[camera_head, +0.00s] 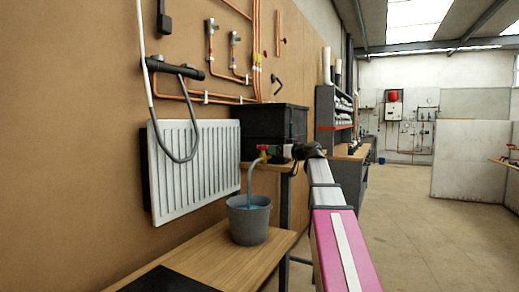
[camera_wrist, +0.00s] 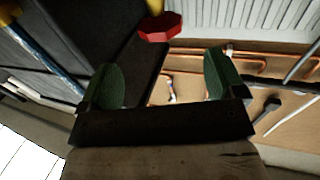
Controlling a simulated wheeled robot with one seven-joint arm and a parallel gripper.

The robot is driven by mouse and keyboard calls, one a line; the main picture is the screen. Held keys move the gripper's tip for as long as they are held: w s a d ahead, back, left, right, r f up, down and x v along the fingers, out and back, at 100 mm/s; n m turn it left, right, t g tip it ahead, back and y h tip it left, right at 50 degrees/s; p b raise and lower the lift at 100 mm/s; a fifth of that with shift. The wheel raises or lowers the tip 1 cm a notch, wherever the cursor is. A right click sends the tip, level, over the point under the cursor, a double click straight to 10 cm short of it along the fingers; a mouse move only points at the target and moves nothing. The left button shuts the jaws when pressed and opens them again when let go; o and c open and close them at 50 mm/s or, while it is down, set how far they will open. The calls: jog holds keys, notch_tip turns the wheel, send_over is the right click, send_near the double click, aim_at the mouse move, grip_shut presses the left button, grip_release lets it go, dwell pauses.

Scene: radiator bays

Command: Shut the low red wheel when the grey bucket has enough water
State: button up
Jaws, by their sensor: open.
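The grey bucket (camera_head: 249,225) stands upright on a wooden bench in the head view. A blue stream of water (camera_head: 251,184) runs down into it, and blue water shows inside below the rim; its exact level is hard to read. The low red wheel (camera_head: 263,148) sits at the tap above the bucket. In the wrist view the red wheel (camera_wrist: 160,27) is at the top, beside a yellow part. My gripper (camera_wrist: 164,60) is open, its two green fingers apart with nothing between them; the wheel appears beyond the fingertips. In the head view my gripper is small and dark, right of the wheel.
A white radiator (camera_head: 195,165) and a hanging grey hose (camera_head: 180,130) are at the left. A black box (camera_head: 273,122) stands behind the tap. The wooden bench (camera_head: 190,258) lies below. Copper pipes run along the wall; open floor (camera_head: 420,230) is at the right.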

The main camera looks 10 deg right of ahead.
aim_at(263, 147)
jog(key=x, duration=1)
jog(key=c, duration=0.9)
